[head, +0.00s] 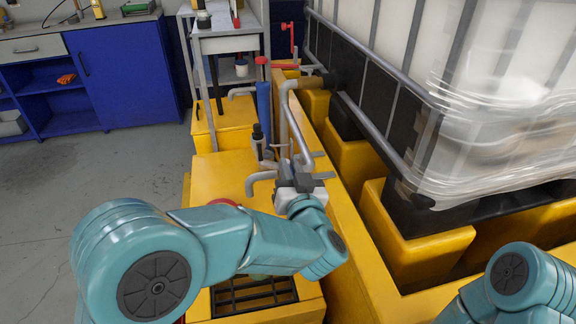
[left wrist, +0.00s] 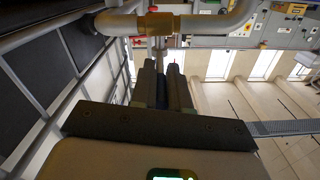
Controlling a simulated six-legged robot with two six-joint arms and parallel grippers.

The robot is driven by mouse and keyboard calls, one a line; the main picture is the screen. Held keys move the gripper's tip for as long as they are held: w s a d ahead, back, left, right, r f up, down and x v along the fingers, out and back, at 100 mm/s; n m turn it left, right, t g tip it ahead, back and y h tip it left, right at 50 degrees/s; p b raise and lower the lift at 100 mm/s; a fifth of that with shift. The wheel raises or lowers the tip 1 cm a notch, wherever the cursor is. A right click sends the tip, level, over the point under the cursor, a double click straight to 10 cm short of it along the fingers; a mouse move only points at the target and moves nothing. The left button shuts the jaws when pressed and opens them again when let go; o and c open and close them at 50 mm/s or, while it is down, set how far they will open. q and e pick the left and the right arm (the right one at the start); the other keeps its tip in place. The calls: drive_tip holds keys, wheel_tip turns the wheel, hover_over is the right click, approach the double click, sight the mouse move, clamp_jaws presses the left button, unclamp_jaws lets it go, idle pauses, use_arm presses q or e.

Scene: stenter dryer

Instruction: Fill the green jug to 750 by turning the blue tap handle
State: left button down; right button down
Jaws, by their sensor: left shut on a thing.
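My left gripper (head: 298,172) is at the grey pipework above the yellow bund, and its arm reaches in from below. In the left wrist view its two dark fingers (left wrist: 163,84) are shut just below a brass valve (left wrist: 160,23) on a grey pipe. A small blue piece (left wrist: 172,60) shows at the fingertips and looks like the tap handle; the fingers hide most of it. The green jug is mostly hidden behind my left forearm; only a faint greenish strip shows above the dark grate (head: 254,297). Its level cannot be read. My right gripper is out of view.
A large caged white tank (head: 480,70) in loose plastic wrap stands on the right. Yellow bund walls (head: 345,225) run beside the pipes. A grey cart (head: 228,42) stands behind, with an upright blue cylinder near it. A blue workbench (head: 125,75) is back left; floor between is clear.

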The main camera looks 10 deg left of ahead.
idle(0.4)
use_arm(q)
drive_tip(key=c, duration=1.1)
unclamp_jaws()
drive_tip(key=shift+d, duration=0.1)
